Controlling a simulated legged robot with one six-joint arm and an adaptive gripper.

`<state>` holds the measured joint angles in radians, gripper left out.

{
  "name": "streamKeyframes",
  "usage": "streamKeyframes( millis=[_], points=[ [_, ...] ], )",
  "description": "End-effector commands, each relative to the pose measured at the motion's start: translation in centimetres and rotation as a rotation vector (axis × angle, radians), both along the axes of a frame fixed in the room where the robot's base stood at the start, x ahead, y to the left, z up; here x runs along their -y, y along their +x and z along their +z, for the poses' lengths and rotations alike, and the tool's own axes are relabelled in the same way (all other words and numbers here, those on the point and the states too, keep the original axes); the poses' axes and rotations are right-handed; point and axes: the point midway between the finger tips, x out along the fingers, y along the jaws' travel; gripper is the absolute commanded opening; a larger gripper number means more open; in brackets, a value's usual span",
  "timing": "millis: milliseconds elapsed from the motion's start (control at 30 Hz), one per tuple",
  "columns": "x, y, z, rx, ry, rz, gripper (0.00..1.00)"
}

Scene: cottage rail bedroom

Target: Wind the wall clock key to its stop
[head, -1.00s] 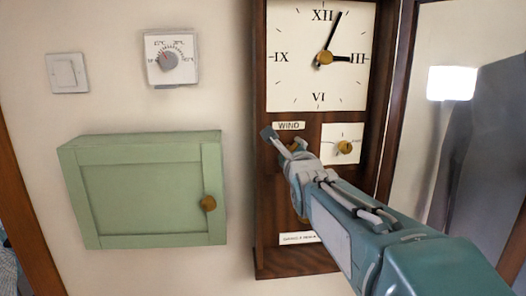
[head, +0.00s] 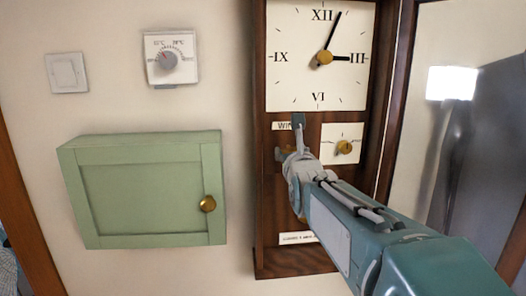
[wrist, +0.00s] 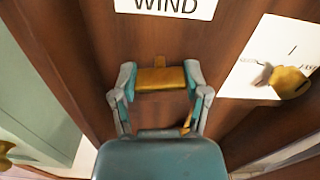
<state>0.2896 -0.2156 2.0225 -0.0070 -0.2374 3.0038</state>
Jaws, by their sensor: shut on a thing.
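The wall clock (head: 385,100) is a tall dark wooden case with a white dial (head: 290,85). Below the dial is a WIND label, partly covered by my gripper in the head view and clear in the wrist view (wrist: 165,6). My gripper (head: 290,139) is in front of the case just below that label. In the wrist view my gripper (wrist: 160,80) is shut on the brass winding key (wrist: 160,77), one finger at each end of its flat bar. My fingers and wrist hide the key in the head view.
A small white dial with a brass knob (head: 345,147) is close to the right of my gripper. A green cabinet (head: 140,190) with a brass knob (head: 208,204) hangs to the left. A thermostat (head: 171,58) and a light switch (head: 67,73) are above it.

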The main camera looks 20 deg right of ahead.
Motion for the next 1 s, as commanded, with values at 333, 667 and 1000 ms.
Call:
streamKeyframes(
  millis=[333,667,1000],
  points=[
    [-0.11,0.10,-0.63,-0.010,0.019,0.001,0.12],
    [-0.10,0.07,-0.41,-0.006,0.016,0.001,0.94],
    [-0.09,-0.07,-0.12,0.001,0.014,0.000,0.94]
  ],
)
